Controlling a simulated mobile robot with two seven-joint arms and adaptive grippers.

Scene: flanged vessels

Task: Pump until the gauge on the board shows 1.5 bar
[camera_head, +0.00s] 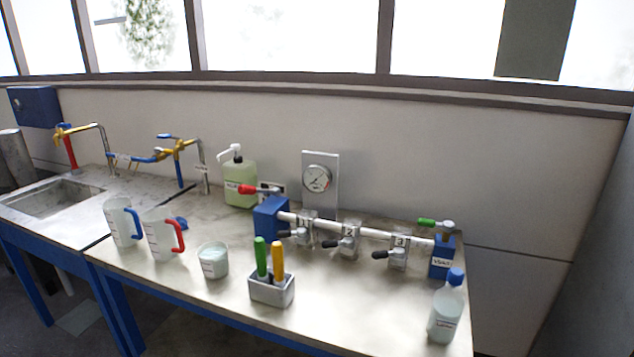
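The round white gauge (317,179) is mounted on a grey upright board (334,158) at the back of the bench. Its needle and scale are too small to read. In front of it, a blue block (270,220) carries a lever with a red grip (248,189) pointing left; this looks like the pump. A pale pipe (375,234) runs right from the block past three dark-handled valves marked 1, 2 and 3 to another blue block (441,263). A green-handled valve (427,222) tops that block. Neither of my grippers is in view.
A green pump bottle (239,183) stands behind the red grip. Two jugs, with blue (121,222) and red (160,236) handles, and a beaker (213,261) stand left. A grey holder (271,291) holds green and yellow-handled tools. A blue-capped bottle (445,312) stands front right.

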